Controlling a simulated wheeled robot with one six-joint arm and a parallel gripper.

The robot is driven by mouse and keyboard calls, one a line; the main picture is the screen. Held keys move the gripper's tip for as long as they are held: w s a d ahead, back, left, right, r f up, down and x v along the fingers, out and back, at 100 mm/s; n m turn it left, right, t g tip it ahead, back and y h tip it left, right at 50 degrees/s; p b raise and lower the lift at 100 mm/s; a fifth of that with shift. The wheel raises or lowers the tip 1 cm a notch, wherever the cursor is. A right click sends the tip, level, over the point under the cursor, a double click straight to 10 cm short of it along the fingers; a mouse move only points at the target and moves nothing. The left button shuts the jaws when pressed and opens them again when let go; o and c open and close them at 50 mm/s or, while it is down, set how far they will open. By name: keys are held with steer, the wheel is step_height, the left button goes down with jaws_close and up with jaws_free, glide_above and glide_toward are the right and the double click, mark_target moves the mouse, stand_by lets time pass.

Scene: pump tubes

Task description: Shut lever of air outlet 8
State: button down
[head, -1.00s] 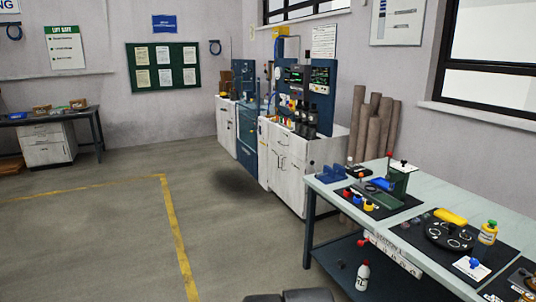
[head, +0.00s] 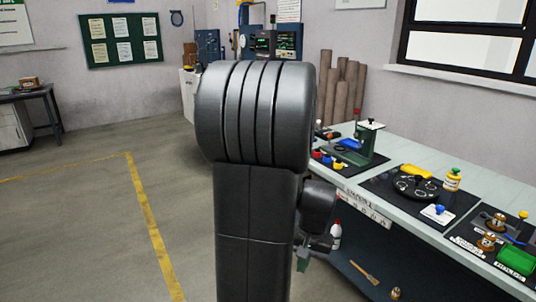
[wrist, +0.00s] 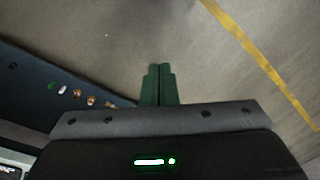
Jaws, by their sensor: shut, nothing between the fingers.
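I cannot make out air outlet 8 or its lever in either view. My gripper (wrist: 158,84) shows in the wrist view with its green fingers shut together, pointing at the bare floor, with nothing between them. In the head view my gripper (head: 303,262) hangs low beside my dark arm, in front of the workbench. The arm hides part of the bench's left end and much of the equipment by the far wall.
The pale workbench (head: 465,178) on the right carries black mats with tools, and a labelled white strip (head: 364,208) on its front edge. Its lower shelf holds a white bottle (head: 336,235) and a brush (head: 365,272). Open floor (head: 75,240) with a yellow line lies left.

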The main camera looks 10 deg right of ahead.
steer(key=w+d+f+m+b, duration=0.2)
steer(key=w+d+f, duration=0.2)
steer(key=d+f, duration=0.3)
steer(key=w+d+f+m+y+b, duration=0.1)
steer(key=w+d+f, duration=0.3)
steer(key=d+f, duration=0.4)
steer(key=shift+d+m+b, duration=0.3)
steer(key=shift+m+b, duration=0.45)
steer(key=shift+m, duration=0.05)
steer(key=shift+a+f, duration=0.1)
